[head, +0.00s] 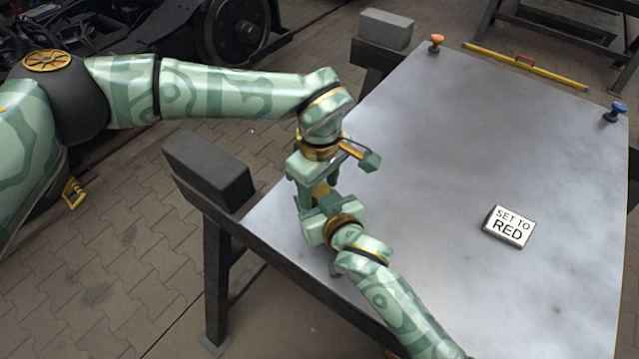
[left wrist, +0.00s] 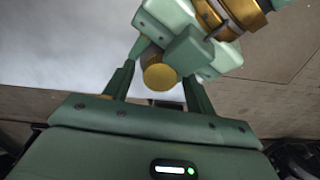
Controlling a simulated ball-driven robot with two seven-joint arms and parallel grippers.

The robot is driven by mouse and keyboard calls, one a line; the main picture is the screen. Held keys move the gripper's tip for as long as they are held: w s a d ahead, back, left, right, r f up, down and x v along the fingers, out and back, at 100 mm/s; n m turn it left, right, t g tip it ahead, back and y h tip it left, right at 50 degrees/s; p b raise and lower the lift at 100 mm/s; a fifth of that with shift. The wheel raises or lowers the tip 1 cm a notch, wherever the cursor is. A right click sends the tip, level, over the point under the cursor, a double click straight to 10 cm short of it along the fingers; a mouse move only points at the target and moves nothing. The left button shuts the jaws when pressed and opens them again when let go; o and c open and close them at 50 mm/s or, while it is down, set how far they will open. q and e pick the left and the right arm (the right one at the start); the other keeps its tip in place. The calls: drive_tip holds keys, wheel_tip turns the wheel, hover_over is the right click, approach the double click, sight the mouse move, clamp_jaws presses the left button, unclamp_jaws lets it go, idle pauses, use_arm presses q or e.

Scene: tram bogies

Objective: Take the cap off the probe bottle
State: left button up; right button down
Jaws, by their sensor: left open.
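The probe bottle (head: 321,188) shows as a small golden-brown piece between my two grippers, above the table's left edge. Its round yellow-gold cap (left wrist: 161,74) faces the left wrist camera. My left gripper (head: 317,180) is open, its fingers on either side of the cap in the left wrist view; I cannot tell whether they touch it. My right gripper (head: 324,203) comes from the lower right and appears shut on the bottle's body; it also shows behind the cap in the left wrist view (left wrist: 185,52). Most of the bottle is hidden by the grippers.
A yellow bar (head: 525,66) lies beyond. The table's middle is clear.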

use_arm(q)
wheel_tip(320, 180, up, 4)
drive_tip(key=shift+r, duration=0.3)
drive_tip(key=c, duration=0.3)
wheel_tip(320, 180, up, 3)
drive_tip(key=shift+r+n, duration=0.15)
drive_tip(key=shift+n, duration=0.45)
wheel_tip(320, 180, down, 8)
drive_tip(key=shift+r, duration=0.25)
